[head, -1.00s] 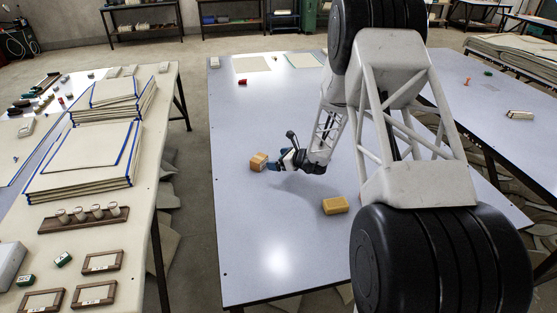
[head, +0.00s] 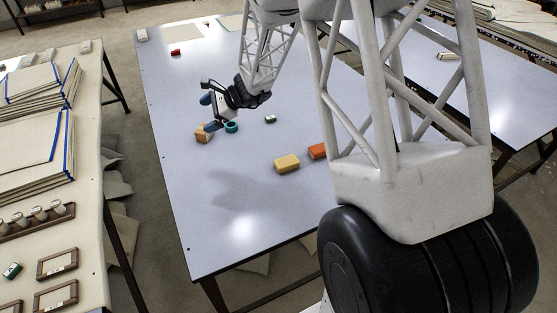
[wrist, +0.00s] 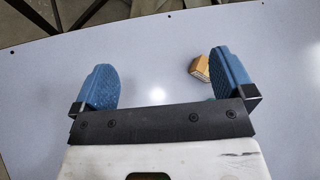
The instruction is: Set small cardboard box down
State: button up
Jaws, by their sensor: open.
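The small cardboard box (head: 203,136) rests on the pale blue-grey table (head: 225,240) near its left edge in the head view. My gripper (head: 211,113) is above the box and slightly to its right, with its blue fingers apart. In the wrist view the box (wrist: 201,68) shows beyond and beside the right finger, partly hidden by it. The space between the fingers (wrist: 160,88) is empty, and the gripper is open.
A teal ring-shaped object (head: 231,127) lies just right of the box. A yellow block (head: 287,163) and an orange block (head: 318,151) lie further right. The front left of the table is clear.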

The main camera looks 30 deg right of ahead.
jog(key=s+a+r+n+g+h, duration=0.15)
jog(key=s+r+n, duration=0.4)
jog(key=s, duration=0.55)
jog(key=s+a+r+n+g+h, duration=0.15)
jog(key=s+r+n, duration=0.25)
jog(key=s+r, duration=0.5)
jog(key=s+d+r+n+h, duration=0.1)
jog(key=s+d+n+h, duration=0.2)
jog(key=s, duration=0.9)
jog(key=s+d+r+n+h, duration=0.1)
jog(key=s+d+n+h, duration=0.2)
jog(key=s, duration=0.9)
jog(key=shift+d+n+t+h, duration=0.3)
jog(key=shift+n+h, duration=0.4)
jog(key=shift+n, duration=0.55)
jog(key=shift+r, duration=0.1)
